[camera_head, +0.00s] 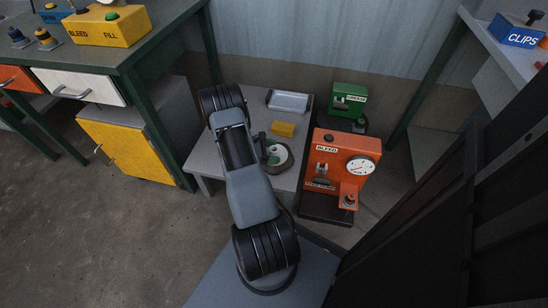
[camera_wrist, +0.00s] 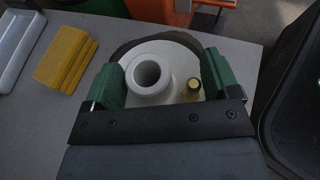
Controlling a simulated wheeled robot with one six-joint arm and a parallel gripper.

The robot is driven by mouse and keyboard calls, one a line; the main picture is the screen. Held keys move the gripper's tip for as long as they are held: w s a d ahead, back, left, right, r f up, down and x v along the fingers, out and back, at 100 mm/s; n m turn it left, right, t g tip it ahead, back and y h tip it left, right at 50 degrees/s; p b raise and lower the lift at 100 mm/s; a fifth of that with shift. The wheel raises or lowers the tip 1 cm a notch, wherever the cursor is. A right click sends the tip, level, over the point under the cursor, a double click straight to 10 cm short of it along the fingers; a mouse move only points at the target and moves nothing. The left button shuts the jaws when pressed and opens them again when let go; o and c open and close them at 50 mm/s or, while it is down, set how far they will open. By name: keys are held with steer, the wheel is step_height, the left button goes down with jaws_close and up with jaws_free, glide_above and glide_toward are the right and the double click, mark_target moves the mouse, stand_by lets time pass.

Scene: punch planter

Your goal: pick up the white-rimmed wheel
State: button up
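The white-rimmed wheel (camera_wrist: 182,62) lies flat on the grey low table, with a dark outer edge, a pale raised hollow hub and a small brass-coloured peg. In the head view the wheel (camera_head: 287,161) is partly covered by my arm. My gripper (camera_wrist: 162,66) is open over the wheel, its two green fingers wide apart. The hub and the peg show between the fingers. The left finger is close to the hub; I cannot tell whether it touches. My gripper (camera_head: 272,153) is small and partly hidden in the head view.
A yellow block (camera_head: 283,129) and a light grey tray (camera_head: 289,101) lie behind the wheel on the low table (camera_head: 207,152). An orange machine (camera_head: 340,165) with a gauge stands to the right, a green machine (camera_head: 348,100) behind it. A workbench with a yellow cabinet (camera_head: 125,148) stands left.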

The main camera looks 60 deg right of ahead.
jaws_close()
steer(key=shift+d+r, duration=0.1)
steer(key=shift+r, duration=0.05)
stand_by(0.5)
steer(key=shift+r, duration=0.1)
